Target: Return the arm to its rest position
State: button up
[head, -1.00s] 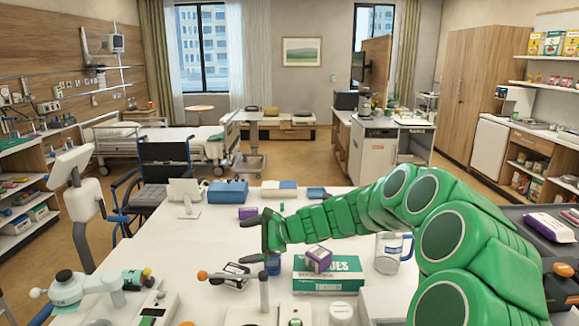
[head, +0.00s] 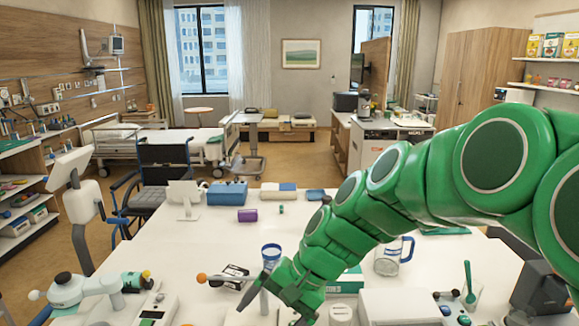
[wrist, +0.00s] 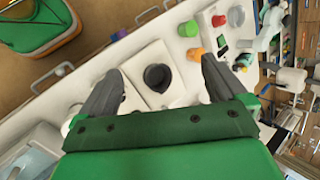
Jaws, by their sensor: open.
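My green arm (head: 420,185) reaches in from the right edge of the head view and slopes down to the left over the white table (head: 180,240). My gripper (head: 274,304) is open with nothing between its fingers, low over the table's near side. In the wrist view my gripper (wrist: 160,68) shows two spread dark fingers. A dark round piece (wrist: 158,77) on a white square base shows beyond the gap between them. I cannot tell its distance from the fingertips. The arm hides most of a green-and-white box (head: 350,281).
A blue cup (head: 271,255) stands close beyond my gripper. A purple item (head: 247,215) and a blue box (head: 227,193) sit farther back. The left middle of the table is clear.

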jog(key=s+d+f+n+h, duration=0.3)
jog(key=s+d+h, duration=0.3)
jog(key=s+d, duration=1.2)
jog(key=shift+s+g+h, duration=0.4)
jog(key=shift+s, duration=0.05)
